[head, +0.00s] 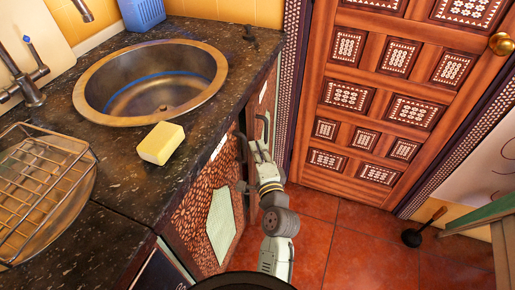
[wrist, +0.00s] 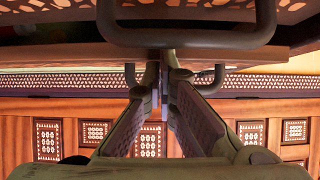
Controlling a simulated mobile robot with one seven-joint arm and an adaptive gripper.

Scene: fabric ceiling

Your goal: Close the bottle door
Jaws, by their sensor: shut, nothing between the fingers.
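The cabinet front below the counter has patterned wooden doors; a near door (head: 205,210) has a pale hexagonal panel. Dark bar handles, such as the right one (head: 266,127), stand out from the front. I cannot tell for sure which door is the bottle door. My gripper (head: 257,150) is at the cabinet front, close to the handles, with its fingers pointing up in the head view. In the wrist view my gripper (wrist: 163,70) is shut and empty, its fingertips by a large dark handle (wrist: 185,38). Whether they touch it is unclear.
A dark counter (head: 110,185) holds a round metal sink (head: 90,88), a yellow sponge (head: 161,143) and a wire rack (head: 40,185). A carved wooden door (head: 400,90) stands behind. A plunger (head: 412,238) is at right.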

